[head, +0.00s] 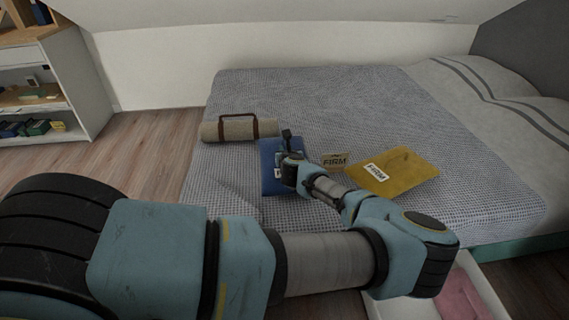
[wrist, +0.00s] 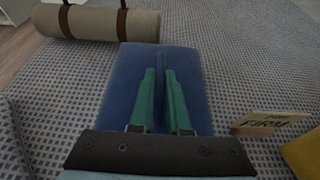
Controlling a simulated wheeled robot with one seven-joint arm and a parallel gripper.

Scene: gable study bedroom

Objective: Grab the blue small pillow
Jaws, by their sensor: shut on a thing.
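The blue small pillow (head: 269,180) lies on the bed's checked blanket, left of a yellow pillow. In the head view my gripper (head: 287,148) reaches over it and hides part of it, including most of a pale label. In the wrist view the blue pillow (wrist: 125,95) lies straight ahead under the fingers. My gripper's two green fingers (wrist: 161,75) are close together over the pillow's middle, with a fold of blue fabric between them. My gripper is shut on the pillow, which still appears to rest on the bed.
A rolled beige mat (head: 238,129) with brown straps lies behind and left of the pillow. A small tan FIRM card (head: 335,160) and a yellow FIRM pillow (head: 398,168) lie to the right. An open drawer (head: 399,309) juts out below the bed. Shelves (head: 45,85) stand at far left.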

